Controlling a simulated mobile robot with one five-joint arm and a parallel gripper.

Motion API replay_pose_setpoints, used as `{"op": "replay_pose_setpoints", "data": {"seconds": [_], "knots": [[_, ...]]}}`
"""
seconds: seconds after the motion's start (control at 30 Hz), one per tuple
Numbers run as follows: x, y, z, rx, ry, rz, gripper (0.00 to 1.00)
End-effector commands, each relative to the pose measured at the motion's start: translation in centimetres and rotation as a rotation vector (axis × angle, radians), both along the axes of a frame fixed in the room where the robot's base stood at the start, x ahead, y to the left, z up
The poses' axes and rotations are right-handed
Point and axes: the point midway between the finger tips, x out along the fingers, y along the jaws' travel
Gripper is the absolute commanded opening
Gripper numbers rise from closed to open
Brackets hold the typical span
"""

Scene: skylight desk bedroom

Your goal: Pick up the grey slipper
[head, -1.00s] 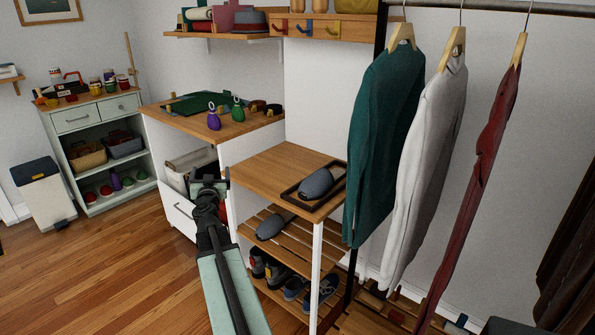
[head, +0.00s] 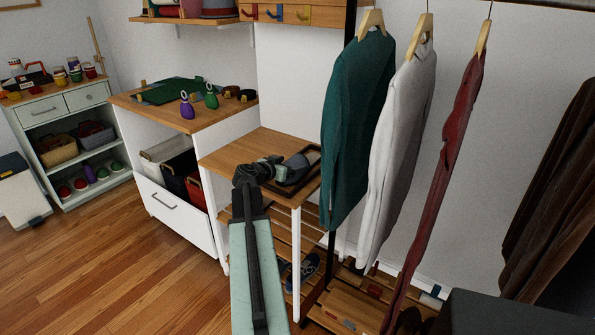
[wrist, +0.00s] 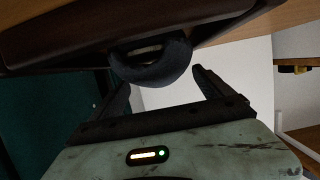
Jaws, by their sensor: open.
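A grey slipper (head: 303,165) lies in a dark tray (head: 317,184) on the wooden top of the shoe rack. My gripper (head: 273,168) is at the slipper's left end, and it covers part of it. In the wrist view the rounded end of the slipper (wrist: 152,72) shows close up, with its dark opening. The open jaws (wrist: 161,79) stand on either side of that end, with no grip on it. The dark tray (wrist: 60,32) fills the upper left there.
A green garment (head: 357,120) hangs just right of the tray, with a grey one and a red one beyond. The wooden rack top (head: 245,150) is bare left of the tray. A desk (head: 150,105) with small items stands further left.

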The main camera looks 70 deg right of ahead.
Motion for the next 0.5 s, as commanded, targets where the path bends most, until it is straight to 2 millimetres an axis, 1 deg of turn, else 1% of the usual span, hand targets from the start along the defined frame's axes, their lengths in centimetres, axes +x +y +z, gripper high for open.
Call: {"op": "replay_pose_setpoints", "data": {"seconds": [0.03,0.1,0.2,0.27,0.43,0.47,0.5], "knots": [[-0.1,-1.0,-0.5,0.000,-0.001,-0.001,0.90],[-0.4,-2.3,-0.9,0.000,0.001,-0.002,0.90],[-0.8,-3.7,-1.3,0.000,0.000,-0.001,0.90],[-0.9,-4.0,-1.3,0.000,0.000,0.000,0.90],[-1.0,-3.8,-1.2,0.000,0.000,0.000,0.90],[-1.0,-3.8,-1.2,0.000,0.000,0.000,0.82],[-1.0,-3.8,-1.2,0.000,0.000,0.000,0.71]]}}
